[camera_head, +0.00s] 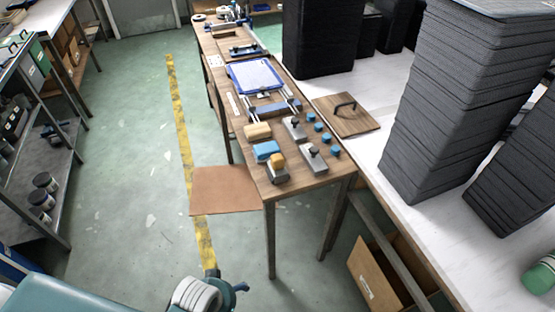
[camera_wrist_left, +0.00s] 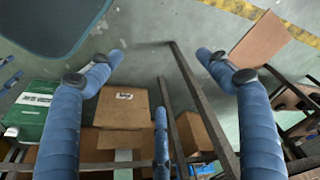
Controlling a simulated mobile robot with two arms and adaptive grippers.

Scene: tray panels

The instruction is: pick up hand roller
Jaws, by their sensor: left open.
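I cannot say for certain which item is the hand roller. Small tools lie at the near end of the narrow wooden worktable (camera_head: 296,192) in the head view. They include a blue block-like item (camera_head: 266,151), a yellow-topped grey item (camera_head: 277,168) and a pale wooden block (camera_head: 257,131). My left gripper (camera_wrist_left: 158,58) is open and empty in the left wrist view, its two blue fingers wide apart. Floor, cardboard boxes and table legs show beyond it; none of the tabletop tools is recognisable there. My right gripper is not in view.
Grey blocks with black knobs (camera_head: 315,158) and small blue knobs (camera_head: 326,137) stand beside the tools. A board with a black handle (camera_head: 345,115) lies to the right. Tall dark panel stacks (camera_head: 450,100) rise on the white table.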

